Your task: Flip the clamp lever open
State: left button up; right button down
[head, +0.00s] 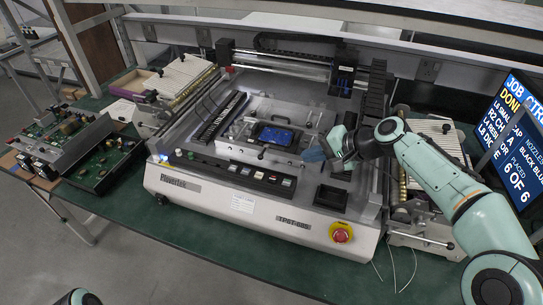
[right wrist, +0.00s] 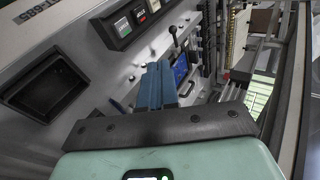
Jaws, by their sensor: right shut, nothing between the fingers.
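The clamp lever (head: 262,153) is a small dark lever with a knob at the front edge of the board fixture (head: 235,149). In the right wrist view the lever (right wrist: 174,35) stands up just beyond my fingers. A blue circuit board (head: 275,136) lies in the fixture behind it, and it also shows in the right wrist view (right wrist: 181,70). My right gripper (head: 313,154) is to the right of the lever, apart from it. Its blue fingers (right wrist: 157,84) are together and empty. My left gripper is out of view.
The fixture sits inside a pick-and-place machine (head: 210,190) with a button panel (head: 232,174) in front and a red stop button (head: 341,235). An empty black tray (head: 331,197) is near my right gripper. Circuit boards (head: 75,148) lie at left; a monitor (head: 515,135) stands at right.

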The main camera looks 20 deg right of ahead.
aim_at(264, 151)
jog(key=p+x, duration=0.1)
jog(key=x, duration=0.8)
jog(key=shift+w+a+f, duration=0.2)
jog(key=shift+a, duration=0.1)
jog(key=shift+w+a+f+p, duration=0.2)
jog(key=shift+w+a+p, duration=0.05)
jog(key=shift+w+a, duration=0.45)
jog(key=shift+w+a+f+p, duration=0.25)
jog(key=shift+w+a, duration=0.35)
jog(key=shift+w, duration=0.2)
